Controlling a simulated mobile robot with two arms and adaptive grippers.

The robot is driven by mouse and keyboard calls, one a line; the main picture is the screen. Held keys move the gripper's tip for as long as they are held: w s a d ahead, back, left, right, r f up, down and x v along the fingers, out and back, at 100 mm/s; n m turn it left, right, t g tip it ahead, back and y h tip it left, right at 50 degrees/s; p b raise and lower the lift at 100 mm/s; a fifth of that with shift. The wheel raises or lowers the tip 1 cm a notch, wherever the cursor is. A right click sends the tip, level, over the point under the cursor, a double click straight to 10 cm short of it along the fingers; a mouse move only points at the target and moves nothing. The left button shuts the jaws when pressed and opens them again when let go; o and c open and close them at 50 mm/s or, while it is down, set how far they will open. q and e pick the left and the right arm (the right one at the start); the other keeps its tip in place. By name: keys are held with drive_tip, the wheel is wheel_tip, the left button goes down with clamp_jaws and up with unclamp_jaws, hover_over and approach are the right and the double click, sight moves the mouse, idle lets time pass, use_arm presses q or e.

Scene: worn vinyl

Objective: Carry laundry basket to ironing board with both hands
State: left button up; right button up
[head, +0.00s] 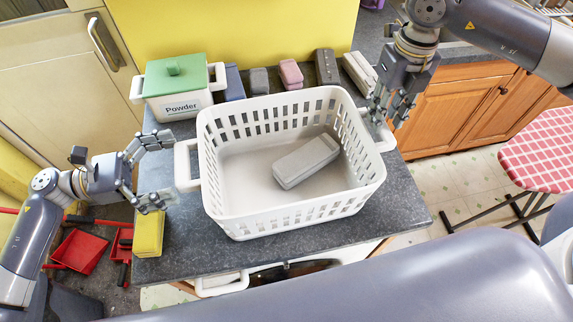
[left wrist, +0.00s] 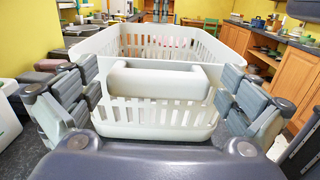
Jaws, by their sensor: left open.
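The white laundry basket (head: 290,222) stands upright on the dark grey counter, with a folded grey cloth-like block (head: 306,160) inside. My left gripper (head: 166,174) is open at the basket's left handle (head: 186,165). In the left wrist view the handle (left wrist: 158,82) lies level between the spread fingers (left wrist: 160,105). My right gripper (head: 392,108) is above and at the basket's right handle (head: 384,138); its fingers are seen side-on, so their opening and any contact are unclear. The ironing board (head: 543,152), with a red checked cover, stands at the right, partly cut off.
A green-lidded powder box (head: 178,90) and several folded cloth-like blocks (head: 291,74) line the counter's back. A yellow block (head: 149,234) sits at the front left corner. Red dustpans (head: 80,250) lie lower left. Tiled floor (head: 462,185) is open between counter and board.

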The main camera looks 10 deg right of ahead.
use_arm(q)
drive_tip(key=shift+d, duration=1.15)
use_arm(e)
drive_tip(key=shift+f, duration=1.25)
use_arm(q)
drive_tip(key=shift+c, duration=0.6)
use_arm(e)
drive_tip(key=shift+c, duration=0.5)
use_arm(q)
drive_tip(key=c, duration=0.4)
use_arm(e)
drive_tip(key=c, duration=0.4)
use_arm(q)
drive_tip(key=c, duration=0.7)
use_arm(e)
drive_tip(key=shift+w+a+r, duration=0.1)
clamp_jaws()
